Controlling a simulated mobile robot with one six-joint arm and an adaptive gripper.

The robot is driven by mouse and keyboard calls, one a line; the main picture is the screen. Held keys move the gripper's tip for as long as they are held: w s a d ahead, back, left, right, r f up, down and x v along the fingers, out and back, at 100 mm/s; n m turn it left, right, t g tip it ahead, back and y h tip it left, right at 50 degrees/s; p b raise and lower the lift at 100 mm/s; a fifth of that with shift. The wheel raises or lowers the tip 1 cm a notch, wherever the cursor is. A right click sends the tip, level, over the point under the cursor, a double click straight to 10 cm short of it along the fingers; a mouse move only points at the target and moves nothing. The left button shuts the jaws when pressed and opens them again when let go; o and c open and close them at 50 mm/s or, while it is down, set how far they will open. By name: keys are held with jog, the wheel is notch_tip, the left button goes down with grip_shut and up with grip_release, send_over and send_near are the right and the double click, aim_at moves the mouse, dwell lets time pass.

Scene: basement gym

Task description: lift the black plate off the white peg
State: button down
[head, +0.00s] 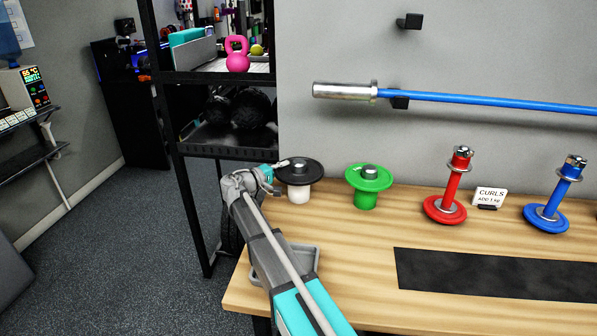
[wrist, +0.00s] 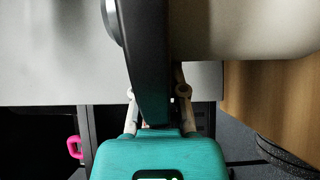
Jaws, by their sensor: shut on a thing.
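The black plate (head: 310,174) lies about level over the white peg (head: 299,195) at the left end of the wooden bench. A silver knob shows at the plate's centre. My gripper (head: 274,169) reaches in from the left and is shut on the plate's near-left rim. In the wrist view the black plate (wrist: 148,60) is edge-on, between the two fingers of my gripper (wrist: 157,98). The pale peg (wrist: 245,28) is just to its right, and I cannot tell whether they touch. The plate hides where the peg meets its underside.
A green plate (head: 380,181) on a green peg stands close to the right. Farther right are a red stand (head: 455,185), a "CURLS" card (head: 489,196) and a blue stand (head: 560,194). A grey tray (head: 311,277) lies beside my arm. A black shelf rack (head: 183,190) stands behind left.

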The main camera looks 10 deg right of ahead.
jog(key=shift+w+r, duration=0.1)
jog(key=shift+r, duration=0.1)
dwell(0.4)
notch_tip(320, 180, up, 3)
jog(key=p, duration=0.3)
jog(key=shift+r+p, duration=0.15)
jog(key=shift+p, duration=0.2)
jog(key=s+r+p, duration=0.1)
jog(key=r+p, duration=0.1)
jog(key=s+r+p, duration=0.1)
jog(key=s, duration=0.1)
jog(key=s+r+p, duration=0.2)
jog(key=shift+d+r+p, duration=0.25)
jog(key=shift+r+p, duration=0.1)
jog(key=s+r+p, duration=0.3)
jog(key=s, duration=0.6)
jog(key=shift+d+r+p, duration=0.35)
